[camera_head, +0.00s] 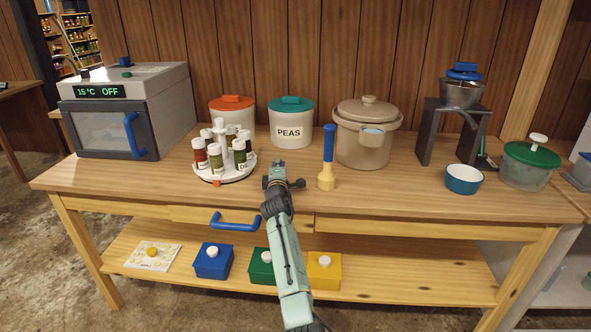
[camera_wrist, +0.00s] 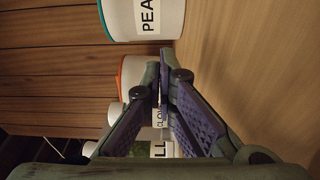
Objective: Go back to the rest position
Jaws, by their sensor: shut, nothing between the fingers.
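My gripper (camera_head: 277,168) is over the front middle of the wooden worktable (camera_head: 420,200), pointing toward the back wall. In the wrist view my gripper (camera_wrist: 163,75) has its two fingers together at the tips, with nothing held. It is in front of the white PEAS canister (camera_head: 291,132), apart from it. The spice carousel (camera_head: 225,178) with several labelled jars stands just left of my gripper. A blue-handled tool with a pale yellow head (camera_head: 327,160) stands upright just right of it.
An oven (camera_head: 131,110) stands at the left, an orange-lidded canister (camera_head: 232,107) behind the carousel. A beige pot (camera_head: 366,140), grinder stand (camera_head: 460,125), blue bowl (camera_head: 462,180) and green-lidded container (camera_head: 528,165) are to the right. A blue drawer handle (camera_head: 234,224) juts from the table front.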

